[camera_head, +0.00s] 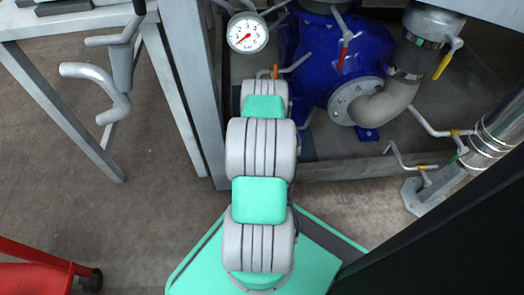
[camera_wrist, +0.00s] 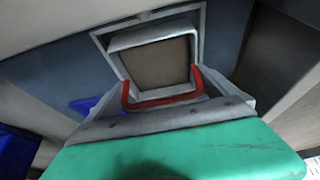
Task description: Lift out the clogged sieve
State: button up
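In the wrist view, the sieve shows as a square grey frame (camera_wrist: 112,42) around a flat brown area (camera_wrist: 158,60). A red U-shaped handle (camera_wrist: 165,101) runs along its lower side. My gripper (camera_wrist: 180,90) is in the lower middle of this view, with its grey fingers spread apart on either side of the handle. The fingers do not appear closed on it. Whether they touch it I cannot tell. In the head view my arm reaches away towards the machine; the gripper and the sieve are hidden there.
In the head view, a blue pump (camera_head: 352,58) with pipes and valve levers stands beyond my arm. A pressure gauge (camera_head: 248,33) is beside it. A grey table frame (camera_head: 65,112) stands left, a red cart (camera_head: 35,275) lower left. Bare floor (camera_head: 120,215) lies left.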

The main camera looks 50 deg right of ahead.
jog(key=c, duration=1.2)
jog(key=o, duration=1.1)
jog(key=c, duration=1)
jog(key=shift+r+p, duration=3.7)
jog(key=shift+r, duration=1.35)
jog(key=shift+c, duration=0.2)
